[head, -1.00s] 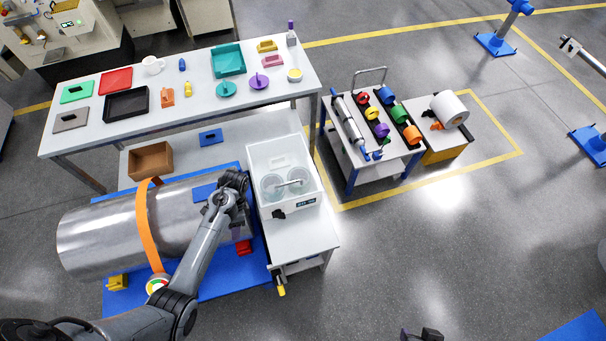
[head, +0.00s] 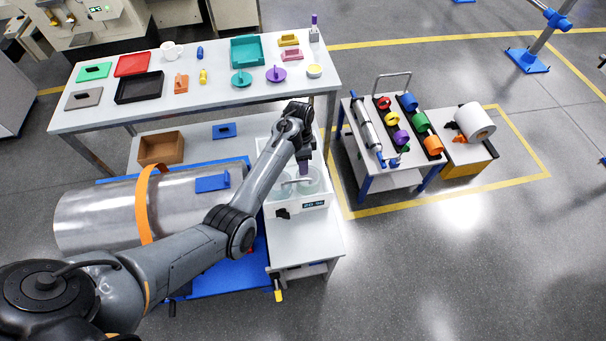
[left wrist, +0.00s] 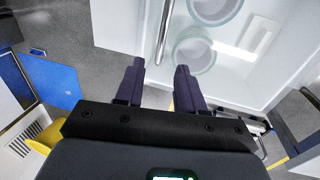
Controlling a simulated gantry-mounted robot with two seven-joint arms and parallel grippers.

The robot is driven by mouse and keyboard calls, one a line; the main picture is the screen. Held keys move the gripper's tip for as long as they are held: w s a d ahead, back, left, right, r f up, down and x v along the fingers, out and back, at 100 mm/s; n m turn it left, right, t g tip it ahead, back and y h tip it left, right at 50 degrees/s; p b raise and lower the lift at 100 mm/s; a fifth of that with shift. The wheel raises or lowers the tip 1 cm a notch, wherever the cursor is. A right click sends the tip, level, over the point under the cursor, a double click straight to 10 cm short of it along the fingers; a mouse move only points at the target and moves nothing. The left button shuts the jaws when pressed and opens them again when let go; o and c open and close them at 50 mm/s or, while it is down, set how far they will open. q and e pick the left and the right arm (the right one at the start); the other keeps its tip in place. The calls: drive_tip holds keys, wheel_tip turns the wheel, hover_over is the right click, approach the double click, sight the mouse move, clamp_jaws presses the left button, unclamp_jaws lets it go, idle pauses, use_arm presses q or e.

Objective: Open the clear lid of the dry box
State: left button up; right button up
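The white dry box (head: 297,213) stands on a small white table, with a small display on its front. Its clear lid appears closed, and round items show through it in the left wrist view. The lid's bar handle (head: 295,181) also shows in the left wrist view as a silver bar (left wrist: 164,36). My left gripper (head: 304,172) is above the box and covers part of the lid. In the left wrist view my left gripper (left wrist: 160,78) has its two dark fingers apart with nothing between them; the bar lies beyond the fingertips, apparently not touched. My right gripper is not in view.
A large metal cylinder (head: 100,215) with an orange strap lies left of the box. A long table (head: 220,103) with trays and small parts stands behind. A cart (head: 385,178) with coloured rolls stands to the right. Open floor lies at the right front.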

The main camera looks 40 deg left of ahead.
use_arm(q)
drive_tip(key=shift+s+d+f, duration=0.1)
drive_tip(key=shift+d+f, duration=0.05)
drive_tip(key=shift+f, duration=0.75)
drive_tip(key=shift+s+d+f, duration=0.15)
drive_tip(key=shift+f, duration=0.8)
drive_tip(key=shift+s+d+f, duration=0.1)
drive_tip(key=shift+d+f, duration=0.05)
drive_tip(key=shift+f, duration=0.75)
drive_tip(key=shift+c, duration=0.5)
clamp_jaws()
